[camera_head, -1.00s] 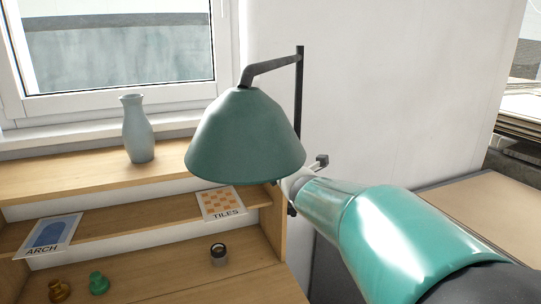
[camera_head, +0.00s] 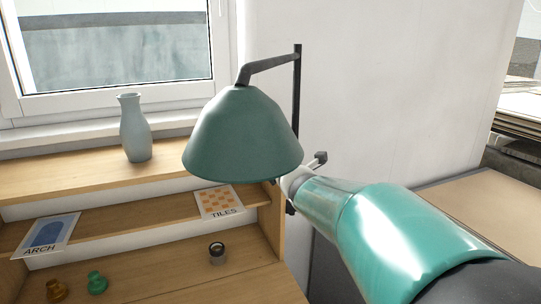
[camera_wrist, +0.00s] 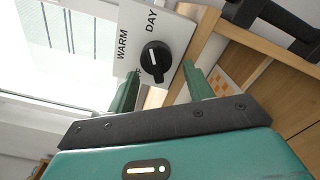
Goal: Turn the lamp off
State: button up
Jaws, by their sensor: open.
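The green lamp (camera_head: 243,135) hangs from a dark bracket on the wall in the head view. In the wrist view a black rotary knob (camera_wrist: 155,60) sits on a white plate (camera_wrist: 178,34) marked WARM and DAY. The knob's white line points roughly toward DAY. Part of another marking beside the knob is mostly covered by a finger. My gripper (camera_wrist: 163,75) is open, its two green fingers apart, with the knob beyond and between their tips. I cannot tell whether they touch it. In the head view the fingers are hidden behind the lamp shade.
A grey-blue vase (camera_head: 134,128) stands on the wooden ledge under the window. ARCH (camera_head: 45,236) and TILES (camera_head: 218,202) cards rest on the shelf. Below are a small dark-rimmed cylinder (camera_head: 217,253) and small brass (camera_head: 57,290) and green (camera_head: 97,283) pieces.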

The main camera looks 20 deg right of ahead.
jog(key=s, duration=1.3)
jog(key=shift+s, duration=0.4)
